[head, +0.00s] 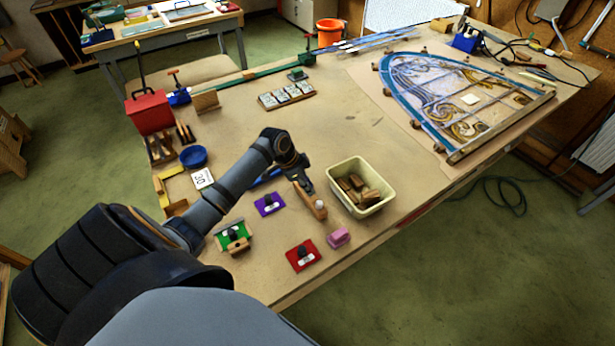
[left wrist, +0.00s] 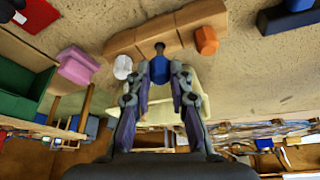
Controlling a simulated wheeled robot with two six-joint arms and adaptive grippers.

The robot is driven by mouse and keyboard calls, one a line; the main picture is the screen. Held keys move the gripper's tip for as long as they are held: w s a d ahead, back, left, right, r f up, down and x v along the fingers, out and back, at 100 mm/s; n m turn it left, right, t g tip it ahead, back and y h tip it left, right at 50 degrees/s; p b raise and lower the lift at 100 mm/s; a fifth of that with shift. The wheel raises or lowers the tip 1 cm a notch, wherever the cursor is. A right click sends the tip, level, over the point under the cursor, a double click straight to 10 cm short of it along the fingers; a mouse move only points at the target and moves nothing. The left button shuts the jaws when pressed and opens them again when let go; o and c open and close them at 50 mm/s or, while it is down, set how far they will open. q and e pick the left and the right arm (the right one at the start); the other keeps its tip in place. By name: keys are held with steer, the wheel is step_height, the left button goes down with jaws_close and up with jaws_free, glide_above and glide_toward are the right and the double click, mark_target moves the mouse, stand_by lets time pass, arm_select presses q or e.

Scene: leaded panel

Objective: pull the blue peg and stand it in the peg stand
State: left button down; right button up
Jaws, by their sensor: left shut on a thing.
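My left gripper (head: 309,190) is low over the table beside a wooden block that looks like the peg stand (head: 317,209). In the left wrist view its fingers (left wrist: 162,78) are shut on the blue peg (left wrist: 160,68). The peg's dark end overlaps the wooden block (left wrist: 180,25); I cannot tell whether it is in a hole or only in front. An orange peg (left wrist: 207,40) shows at the block's right, and a white peg (left wrist: 122,66) at its left. The blue peg cannot be made out in the head view. My right gripper is out of view.
A cream bin (head: 360,187) with wooden pieces stands just right of the gripper. Purple (head: 269,204), green (head: 233,237) and red (head: 303,255) plates and a pink block (head: 339,238) lie nearby. The leaded panel (head: 455,95) lies at the back right. The table's middle is clear.

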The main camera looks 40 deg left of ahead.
arm_select(q)
steer(key=shift+f+b, duration=0.65)
steer(key=shift+f, duration=0.45)
steer(key=c, duration=1.1)
jaws_free()
steer(key=shift+c, duration=0.2)
steer(key=v, duration=1.2)
